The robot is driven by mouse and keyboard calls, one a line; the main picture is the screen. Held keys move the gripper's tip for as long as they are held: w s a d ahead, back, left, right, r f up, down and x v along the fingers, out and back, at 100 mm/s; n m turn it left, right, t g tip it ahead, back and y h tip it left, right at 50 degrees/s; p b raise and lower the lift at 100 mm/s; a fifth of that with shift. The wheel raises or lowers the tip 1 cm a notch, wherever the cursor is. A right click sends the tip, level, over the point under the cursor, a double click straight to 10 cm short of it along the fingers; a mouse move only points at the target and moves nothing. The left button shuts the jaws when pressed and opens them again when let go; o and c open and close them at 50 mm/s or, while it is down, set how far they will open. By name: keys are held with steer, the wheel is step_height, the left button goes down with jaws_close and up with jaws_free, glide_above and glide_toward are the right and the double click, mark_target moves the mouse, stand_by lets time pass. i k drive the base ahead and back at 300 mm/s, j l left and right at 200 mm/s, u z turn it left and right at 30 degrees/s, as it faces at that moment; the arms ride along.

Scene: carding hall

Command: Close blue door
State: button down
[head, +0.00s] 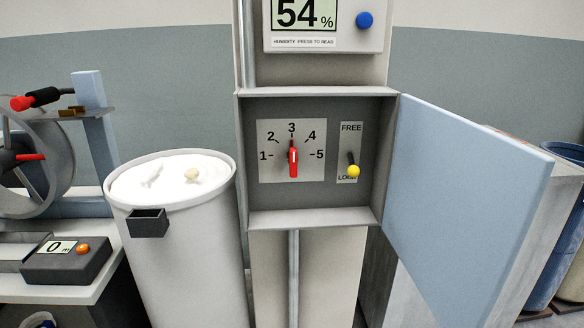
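The blue door (462,196) is a light blue panel hinged on the right side of a grey control box (314,218). It stands wide open, swung out to the right and toward me. Inside the box a red pointer (293,158) points up at 3 on a dial (276,171) marked 1 to 5. Beside it, a yellow-knobbed lever (353,171) is down at the lower label, which the knob partly covers, below FREE. My gripper is not in view.
A humidity display (303,15) reading 54% with a blue button (364,20) is above the box. A white-filled bin (184,240) stands to the left, by a bench with a wheel (40,130) and counter (68,262). Blue drums (566,225) are behind the door at right.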

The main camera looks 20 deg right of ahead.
mark_target(464, 198)
steer(key=l, duration=1.8)
steer(key=k+l+z, duration=0.1)
steer(key=k+z, duration=0.15)
steer(key=k, duration=0.15)
steer(key=k+l+z, duration=0.2)
steer(key=k, duration=0.2)
